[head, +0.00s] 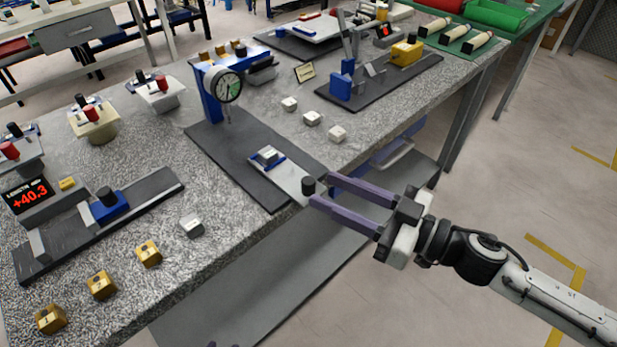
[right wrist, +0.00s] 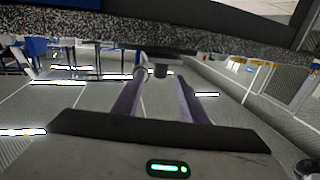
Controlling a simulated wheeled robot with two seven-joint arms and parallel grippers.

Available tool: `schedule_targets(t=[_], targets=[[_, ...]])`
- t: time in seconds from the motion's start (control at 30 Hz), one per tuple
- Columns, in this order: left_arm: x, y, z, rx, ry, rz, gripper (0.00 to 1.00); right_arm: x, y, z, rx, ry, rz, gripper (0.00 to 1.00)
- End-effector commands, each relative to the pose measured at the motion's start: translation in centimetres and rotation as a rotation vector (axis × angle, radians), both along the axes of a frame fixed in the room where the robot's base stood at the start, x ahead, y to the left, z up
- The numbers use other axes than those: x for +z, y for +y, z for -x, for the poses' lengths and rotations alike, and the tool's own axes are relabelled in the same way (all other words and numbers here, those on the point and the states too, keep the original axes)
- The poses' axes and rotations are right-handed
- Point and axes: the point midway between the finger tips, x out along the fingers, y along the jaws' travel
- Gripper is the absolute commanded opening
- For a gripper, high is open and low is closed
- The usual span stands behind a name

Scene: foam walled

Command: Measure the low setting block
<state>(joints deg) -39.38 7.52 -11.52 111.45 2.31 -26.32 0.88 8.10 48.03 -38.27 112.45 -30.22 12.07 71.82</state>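My right gripper (head: 321,189) is open at the bench's front edge, its two purple fingers pointing at a black knob (head: 308,186). The knob sits on the near end of a pale slide (head: 286,178). It also shows in the right wrist view (right wrist: 160,71), between the fingertips with gaps either side. The slide lies on a dark base plate (head: 235,150) under a dial gauge (head: 228,88) on a blue stand. A small grey block (head: 267,153) sits in the slide's blue nest, nearer me than the gauge stem. I cannot tell which block is the low setting block. My left gripper is out of view.
Three pale blocks (head: 311,118) stand right of the gauge; another (head: 191,225) stands left. Gold blocks (head: 149,253) line the front left. A length fixture with a +40.3 display (head: 31,196) is at left. Floor is clear right of the bench.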

Motion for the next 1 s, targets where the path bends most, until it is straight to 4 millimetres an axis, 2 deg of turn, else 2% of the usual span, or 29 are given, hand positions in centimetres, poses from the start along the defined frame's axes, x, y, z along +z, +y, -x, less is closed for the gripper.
schedule_targets(t=[0.1,0.3,0.7,0.9,1.0], targets=[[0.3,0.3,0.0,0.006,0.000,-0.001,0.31,0.3,1.9,-1.5,0.001,-0.005,-0.001,0.38],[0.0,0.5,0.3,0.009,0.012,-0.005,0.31,0.2,3.9,-2.9,0.001,-0.003,0.000,0.38],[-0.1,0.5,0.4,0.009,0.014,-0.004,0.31,0.0,4.5,-3.3,0.002,-0.003,0.001,0.38],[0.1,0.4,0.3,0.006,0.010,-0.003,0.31,0.0,4.5,-3.2,0.002,-0.002,0.002,0.05],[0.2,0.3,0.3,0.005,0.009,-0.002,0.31,0.1,4.4,-3.3,0.002,-0.003,0.001,0.03]])
